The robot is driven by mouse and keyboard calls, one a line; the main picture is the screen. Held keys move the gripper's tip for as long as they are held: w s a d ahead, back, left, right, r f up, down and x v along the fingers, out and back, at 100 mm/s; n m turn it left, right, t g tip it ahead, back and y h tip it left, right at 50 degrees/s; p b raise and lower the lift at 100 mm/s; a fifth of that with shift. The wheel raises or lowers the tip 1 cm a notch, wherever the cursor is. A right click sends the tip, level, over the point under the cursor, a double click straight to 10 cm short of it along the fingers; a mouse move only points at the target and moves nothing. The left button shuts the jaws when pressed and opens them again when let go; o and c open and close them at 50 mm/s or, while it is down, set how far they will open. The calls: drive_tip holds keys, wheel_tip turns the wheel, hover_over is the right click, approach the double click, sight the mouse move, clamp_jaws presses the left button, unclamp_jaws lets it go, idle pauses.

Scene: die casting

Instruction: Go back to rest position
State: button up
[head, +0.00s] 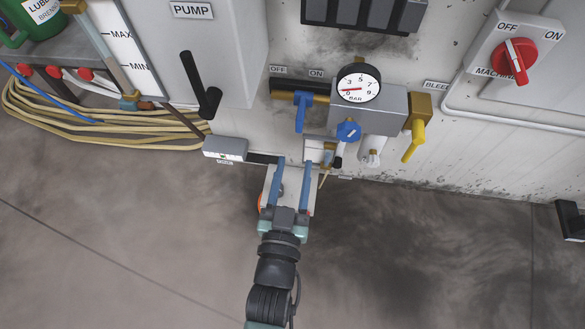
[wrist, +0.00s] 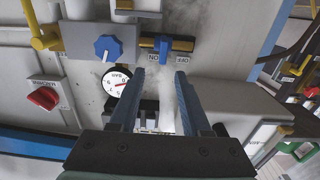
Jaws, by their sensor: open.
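My gripper (head: 292,180) reaches up from the bottom of the head view, in front of the lower part of the machine panel. Its two blue fingers are apart with nothing held between them. In the wrist view the open fingers (wrist: 161,82) point toward the panel, near a blue-handled valve (wrist: 162,48) with OFF and ON labels. The same blue valve handle (head: 301,110) shows in the head view, above and apart from the fingers. My arm runs down from the gripper to the bottom edge of the head view.
A pressure gauge (head: 358,83), a blue knob (head: 348,131) and a yellow bleed handle (head: 413,140) sit right of the gripper. A black pump lever (head: 200,90) and coiled hoses (head: 90,125) are at left. A red machine switch (head: 515,58) is at upper right. The floor (head: 430,250) is clear.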

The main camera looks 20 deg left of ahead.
drive_tip(key=shift+s+d, duration=0.2)
drive_tip(key=shift+s, duration=0.4)
